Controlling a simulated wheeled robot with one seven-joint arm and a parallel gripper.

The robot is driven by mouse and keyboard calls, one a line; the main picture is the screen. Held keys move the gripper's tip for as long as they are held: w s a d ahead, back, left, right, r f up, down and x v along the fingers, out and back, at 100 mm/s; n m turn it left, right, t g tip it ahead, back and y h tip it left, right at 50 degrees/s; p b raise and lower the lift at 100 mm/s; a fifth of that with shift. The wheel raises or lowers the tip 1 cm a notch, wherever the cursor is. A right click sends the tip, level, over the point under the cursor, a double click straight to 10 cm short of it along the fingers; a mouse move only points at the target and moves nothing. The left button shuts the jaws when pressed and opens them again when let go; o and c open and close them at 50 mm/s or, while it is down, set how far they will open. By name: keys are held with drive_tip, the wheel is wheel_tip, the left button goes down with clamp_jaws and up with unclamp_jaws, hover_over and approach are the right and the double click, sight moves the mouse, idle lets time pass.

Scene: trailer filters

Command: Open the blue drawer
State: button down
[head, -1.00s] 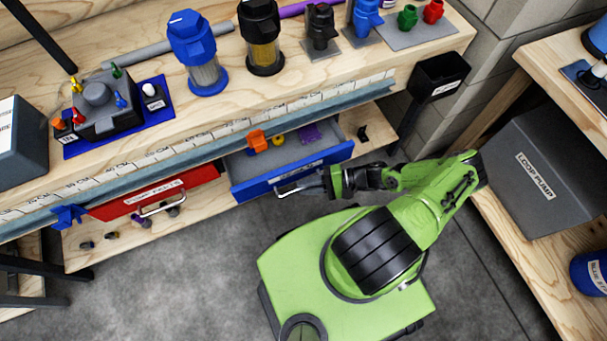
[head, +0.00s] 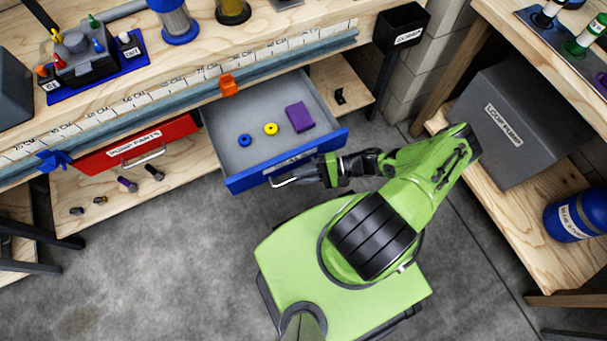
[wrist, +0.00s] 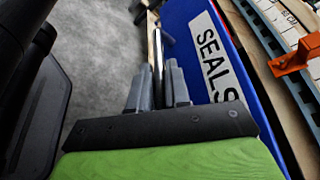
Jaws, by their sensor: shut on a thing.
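The blue drawer (head: 330,142) is pulled well out from under the bench, and its grey inside shows. It holds a blue ring (head: 245,140), a yellow ring (head: 271,129) and a purple block (head: 300,117). Its front carries a "SEALS" label, which also shows in the wrist view (wrist: 215,58). My gripper (head: 290,180) is at the drawer's front, shut on the metal handle (head: 284,183). In the wrist view the fingers (wrist: 162,85) are on either side of the handle bar (wrist: 158,52).
A red "PUMP PARTS" drawer (head: 140,146) is shut to the left. An orange clip (head: 229,86) sits on the bench's front rail above the blue drawer. A grey "LOOP PUMP" box (head: 500,125) stands on the right shelf. Bare floor lies at the front left.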

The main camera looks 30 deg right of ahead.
drive_tip(key=c, duration=1.2)
unclamp_jaws()
drive_tip(key=shift+o, duration=0.2)
drive_tip(key=shift+d, duration=0.1)
drive_tip(key=v, duration=1.5)
drive_tip(key=shift+s+d+p, duration=0.15)
drive_tip(key=shift+d+p, duration=0.15)
drive_tip(key=shift+p, duration=0.15)
drive_tip(key=shift+r, duration=0.15)
